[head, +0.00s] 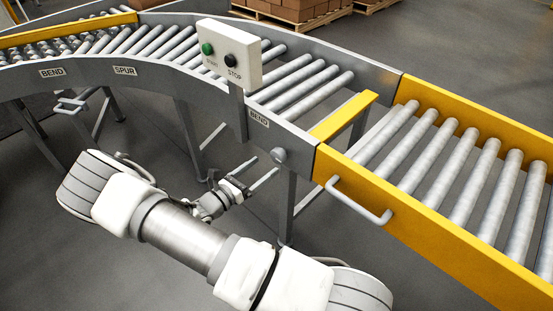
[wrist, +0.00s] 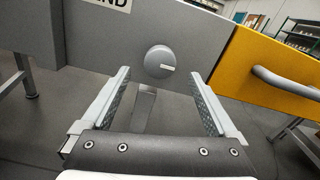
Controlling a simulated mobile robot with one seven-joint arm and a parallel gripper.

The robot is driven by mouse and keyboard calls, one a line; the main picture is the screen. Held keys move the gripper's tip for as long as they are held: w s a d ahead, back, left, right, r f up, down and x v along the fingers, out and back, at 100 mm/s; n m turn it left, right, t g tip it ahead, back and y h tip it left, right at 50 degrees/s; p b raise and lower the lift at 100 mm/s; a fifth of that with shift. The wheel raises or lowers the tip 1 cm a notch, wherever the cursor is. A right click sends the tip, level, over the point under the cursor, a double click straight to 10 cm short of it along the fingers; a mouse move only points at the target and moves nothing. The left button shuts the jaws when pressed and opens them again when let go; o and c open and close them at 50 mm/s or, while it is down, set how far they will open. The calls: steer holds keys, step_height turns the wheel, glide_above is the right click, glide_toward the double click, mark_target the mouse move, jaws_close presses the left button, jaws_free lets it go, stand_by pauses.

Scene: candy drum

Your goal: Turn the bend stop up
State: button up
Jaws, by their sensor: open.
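A round grey knob (head: 279,155) sits on the outer side of the grey bend rail, near its right end and right of a BEND label (head: 259,118). In the wrist view the knob (wrist: 158,61) faces me and has a short pale mark pointing right. I cannot tell for certain which part is the bend stop itself. My gripper (head: 264,167) is open and empty, just in front of and below the knob. In the wrist view its two fingers (wrist: 160,74) point at the rail, one to each side of the knob, apart from it.
A white box with green START and black STOP buttons (head: 228,54) stands above the rail. A yellow bar (head: 345,116) crosses beside the yellow roller section (head: 440,235). Its side handle (head: 358,202) sticks out to the right. A support leg (head: 287,205) stands below the knob.

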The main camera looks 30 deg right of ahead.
mark_target(275, 158)
steer(key=b+x, duration=0.1)
steer(key=x, duration=0.6)
steer(key=shift+a, duration=0.1)
steer(key=c, duration=1.4)
